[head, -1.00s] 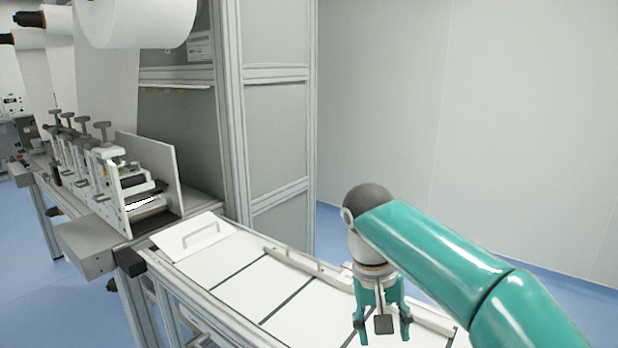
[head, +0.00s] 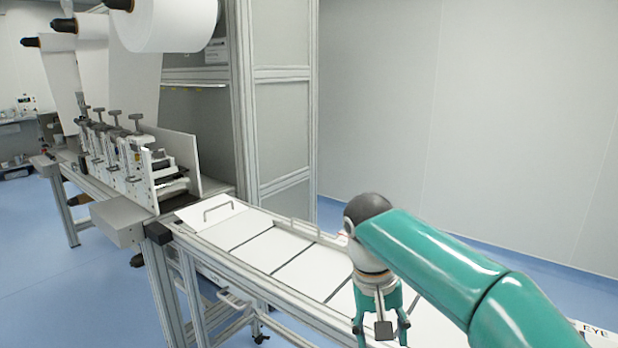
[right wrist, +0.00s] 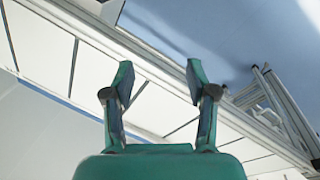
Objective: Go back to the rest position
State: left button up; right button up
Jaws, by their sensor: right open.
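My right gripper (head: 381,328) is in the lower right of the head view, pointing down over the near part of the conveyor table. Its two green fingers are apart with nothing between them. In the right wrist view the fingers (right wrist: 157,85) are spread wide and empty, with the table's white panels and frame behind them. The gap between the fingertips and the table cannot be judged. My left gripper is not in view.
The white-panelled conveyor table (head: 245,227) runs from lower right to the converter's roller stations (head: 125,155). Large white rolls (head: 175,25) hang above. A tall framed cabinet (head: 280,120) stands behind. Blue floor (head: 70,290) is free at left.

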notch_tip(320, 180, down, 24)
jog(key=a+n+g+y, duration=0.1)
jog(key=a+n+y, duration=0.1)
jog(key=y, duration=0.1)
pick_arm(q)
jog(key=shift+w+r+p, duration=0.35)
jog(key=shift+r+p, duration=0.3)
jog(key=shift+p, duration=0.15)
pick_arm(e)
jog(key=s+d+f+m+y, duration=0.1)
jog(key=s+f, duration=0.7)
jog(key=s, duration=0.2)
jog(key=s+d+f+m+t+y, duration=0.1)
jog(key=s+f+m+y, duration=0.1)
jog(key=s+f, duration=0.6)
jog(key=s, duration=0.2)
jog(key=shift+s+t, duration=0.3)
